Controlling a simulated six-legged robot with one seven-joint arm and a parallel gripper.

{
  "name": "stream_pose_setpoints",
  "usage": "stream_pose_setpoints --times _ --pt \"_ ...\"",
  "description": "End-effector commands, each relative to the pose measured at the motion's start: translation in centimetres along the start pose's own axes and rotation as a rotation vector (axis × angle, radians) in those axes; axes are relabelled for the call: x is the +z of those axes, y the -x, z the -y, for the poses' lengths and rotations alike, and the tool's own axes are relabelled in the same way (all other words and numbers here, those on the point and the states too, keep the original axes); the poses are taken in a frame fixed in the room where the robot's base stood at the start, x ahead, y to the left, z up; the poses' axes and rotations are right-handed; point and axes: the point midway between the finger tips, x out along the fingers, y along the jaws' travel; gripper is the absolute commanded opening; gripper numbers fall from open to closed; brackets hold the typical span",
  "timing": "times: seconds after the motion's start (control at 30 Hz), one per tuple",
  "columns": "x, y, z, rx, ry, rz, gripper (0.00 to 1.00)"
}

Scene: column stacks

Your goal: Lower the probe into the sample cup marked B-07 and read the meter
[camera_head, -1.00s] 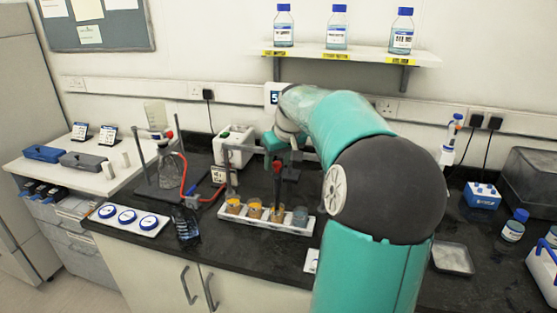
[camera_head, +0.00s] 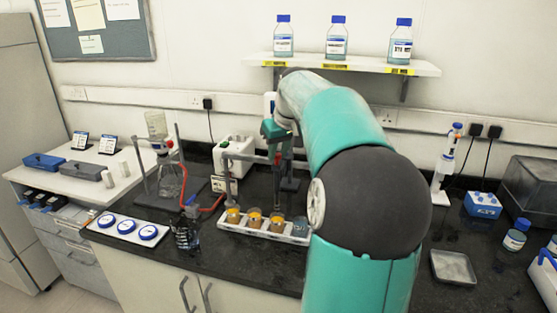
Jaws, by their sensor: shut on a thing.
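A white tray (camera_head: 226,225) on the dark bench holds a row of small cups: three orange ones, left (camera_head: 233,216), middle (camera_head: 254,219) and right (camera_head: 277,222), and a grey-blue one (camera_head: 300,228) at the right end. Their labels are too small to read, so I cannot tell which is B-07. My gripper (camera_head: 276,146) is shut on an upright probe with a red top and a dark shaft (camera_head: 277,188). The shaft's lower end lines up with the right orange cup; I cannot tell whether it is inside. A small display box (camera_head: 221,184), possibly the meter, stands behind the tray, unreadable.
A clamp stand with a flask (camera_head: 171,180) and red tubing stands left of the tray. A white instrument (camera_head: 234,150) is behind it. My arm covers the bench right of the cups.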

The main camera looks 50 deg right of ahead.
Motion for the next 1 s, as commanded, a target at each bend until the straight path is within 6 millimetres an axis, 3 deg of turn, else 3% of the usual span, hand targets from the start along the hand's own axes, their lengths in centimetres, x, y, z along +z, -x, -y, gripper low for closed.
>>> stream_pose_setpoints --times 0.23,0.27,0.37,0.73,1.0 --pt "-0.3 0.5 0.0 0.007 0.002 -0.013 0.0" --pt "-0.3 0.6 0.0 0.007 0.002 -0.013 0.28" --pt "-0.3 0.5 0.0 0.007 0.002 -0.011 0.47" --pt "-0.2 0.8 0.0 0.006 0.001 -0.008 0.47" --pt "-0.3 5.4 0.0 0.008 0.002 -0.011 0.47"
